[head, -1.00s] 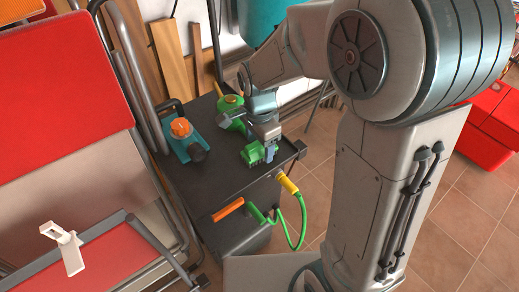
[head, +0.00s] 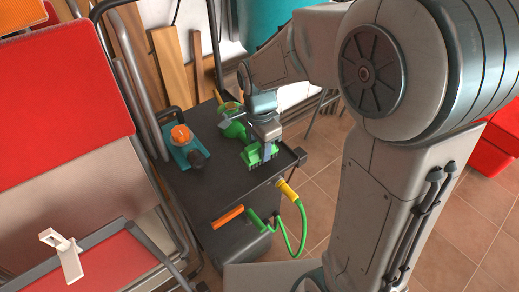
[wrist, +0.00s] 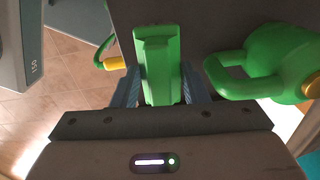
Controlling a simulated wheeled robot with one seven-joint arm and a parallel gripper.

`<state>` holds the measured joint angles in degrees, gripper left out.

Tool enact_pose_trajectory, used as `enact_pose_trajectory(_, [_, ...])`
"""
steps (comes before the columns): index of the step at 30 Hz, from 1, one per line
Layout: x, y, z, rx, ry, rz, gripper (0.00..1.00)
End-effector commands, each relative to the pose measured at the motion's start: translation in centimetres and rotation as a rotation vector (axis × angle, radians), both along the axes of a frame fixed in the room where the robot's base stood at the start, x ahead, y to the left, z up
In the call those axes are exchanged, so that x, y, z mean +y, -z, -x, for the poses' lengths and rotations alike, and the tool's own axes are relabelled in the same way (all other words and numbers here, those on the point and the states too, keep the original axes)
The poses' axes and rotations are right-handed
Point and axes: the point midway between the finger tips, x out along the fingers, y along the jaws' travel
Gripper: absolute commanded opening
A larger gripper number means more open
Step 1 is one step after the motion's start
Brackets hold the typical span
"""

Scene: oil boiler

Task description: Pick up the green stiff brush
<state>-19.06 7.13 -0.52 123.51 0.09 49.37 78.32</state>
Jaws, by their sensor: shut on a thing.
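The green stiff brush (head: 254,157) is at the near right of the dark cart top (head: 215,185), with its comb-like edge facing down. My gripper (head: 268,147) is over it and shut on it. In the wrist view the brush (wrist: 158,62) stands between the two fingers of my gripper (wrist: 160,92), with a finger against each side. I cannot tell whether the brush still touches the cart top.
A green can (head: 234,130) with a handle (wrist: 232,88) stands close beside the brush. A blue tool with an orange knob (head: 180,134) is at the cart's left. An orange handle (head: 228,216) and a green hose with a yellow end (head: 287,189) hang at the cart's front.

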Motion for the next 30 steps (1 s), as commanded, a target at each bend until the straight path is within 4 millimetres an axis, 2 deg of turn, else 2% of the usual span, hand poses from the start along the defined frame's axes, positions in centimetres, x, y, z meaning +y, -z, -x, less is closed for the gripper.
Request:
enact_pose_trajectory(2, [0.0, -1.8, -0.1, -0.007, 0.000, -0.003, 0.16])
enact_pose_trajectory(12, [-7.5, -6.3, 0.9, -0.005, 0.007, -0.002, 0.16])
enact_pose_trajectory(18, [-10.4, -8.1, 1.2, -0.003, 0.004, -0.001, 0.16])
enact_pose_trajectory(23, [-11.4, -8.7, 1.4, -0.001, 0.002, -0.001, 0.16])
enact_pose_trajectory(30, [-11.6, -8.8, 1.4, 0.000, 0.000, 0.000, 0.16])
